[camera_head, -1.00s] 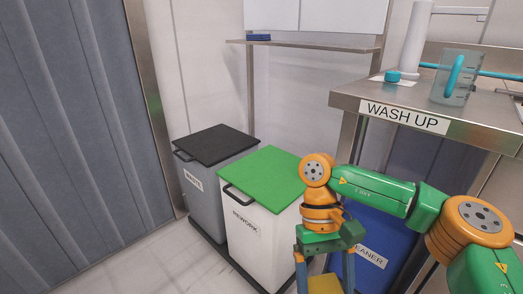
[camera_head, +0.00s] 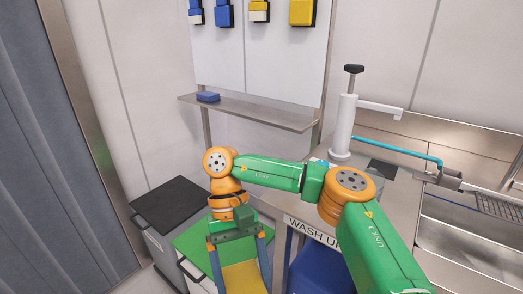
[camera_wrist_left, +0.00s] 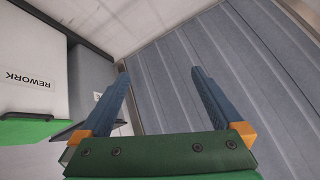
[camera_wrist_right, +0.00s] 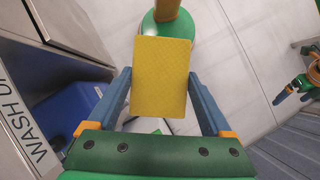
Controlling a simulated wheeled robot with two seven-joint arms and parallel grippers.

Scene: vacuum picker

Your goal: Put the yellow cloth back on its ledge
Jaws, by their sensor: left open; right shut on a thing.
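The yellow cloth (camera_wrist_right: 160,78) is a flat yellow rectangle between the fingers of my right gripper (camera_wrist_right: 160,90), which is shut on it. In the head view the cloth (camera_head: 243,279) hangs below the right gripper (camera_head: 238,262), in front of the green-lidded bin. A steel ledge (camera_head: 270,116) runs along the back wall, above and behind the right gripper. A blue cloth (camera_head: 208,97) lies near its left end; the rest of its visible top is bare. My left gripper (camera_wrist_left: 160,78) is open and empty, facing a grey curtain; it is out of the head view.
A black-lidded bin (camera_head: 172,205) and a green-lidded REWORK bin (camera_head: 192,243) stand below the ledge. The steel WASH UP counter (camera_head: 285,205) with a white tap column (camera_head: 345,125) is to the right. Blue and yellow items (camera_head: 302,12) hang on the wall board above.

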